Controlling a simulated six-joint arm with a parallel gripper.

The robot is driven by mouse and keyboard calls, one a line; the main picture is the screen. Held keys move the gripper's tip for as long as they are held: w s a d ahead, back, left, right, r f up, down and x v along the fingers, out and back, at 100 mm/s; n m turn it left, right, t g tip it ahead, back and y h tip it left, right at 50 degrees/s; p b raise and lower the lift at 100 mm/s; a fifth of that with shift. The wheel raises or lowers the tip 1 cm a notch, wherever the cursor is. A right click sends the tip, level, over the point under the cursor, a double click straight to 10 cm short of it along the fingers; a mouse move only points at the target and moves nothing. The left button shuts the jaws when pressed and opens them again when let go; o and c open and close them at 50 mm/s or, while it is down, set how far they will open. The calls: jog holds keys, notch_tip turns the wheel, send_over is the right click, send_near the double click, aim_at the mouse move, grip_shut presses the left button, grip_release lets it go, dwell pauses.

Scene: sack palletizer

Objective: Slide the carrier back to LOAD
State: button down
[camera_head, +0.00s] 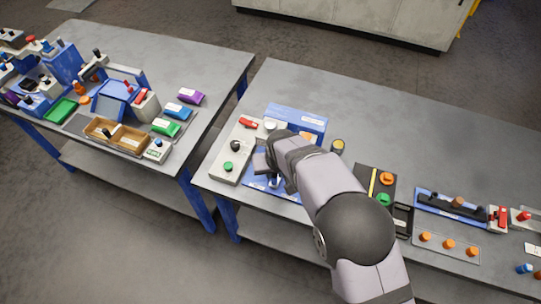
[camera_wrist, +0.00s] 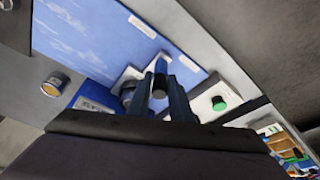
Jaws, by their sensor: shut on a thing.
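My gripper (camera_wrist: 168,98) is shut on a dark upright knob (camera_wrist: 160,67) in the wrist view. The knob appears to belong to the carrier, a small light-grey piece (camera_wrist: 149,51) on a blue base plate (camera_wrist: 185,38). In the head view my gripper (camera_head: 273,181) is low over the same blue plate (camera_head: 290,193), and my arm covers much of it. White labels lie along the plate's edges, but I cannot read LOAD on any of them. The carrier's exact place along its travel cannot be told.
A pale control panel (camera_head: 235,150) with a green button, black knob and red switch stands left of the plate. A blue box (camera_head: 296,118) is behind. A yellow-topped knob (camera_head: 338,146) and a black panel (camera_head: 374,178) are to the right. The table's back is clear.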

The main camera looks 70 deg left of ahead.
jog(key=shift+w+d+p, duration=0.6)
jog(key=shift+w+d, duration=3.55)
jog(key=shift+w+d+b, duration=0.45)
jog(key=shift+w+d, duration=1.4)
jog(key=shift+d, duration=0.05)
jog(key=c, duration=1.4)
grip_release()
jog(key=shift+c, duration=0.2)
jog(key=shift+r, duration=0.2)
jog(key=shift+p+v, duration=1.4)
jog(key=shift+v, duration=0.7)
jog(key=shift+r, duration=0.1)
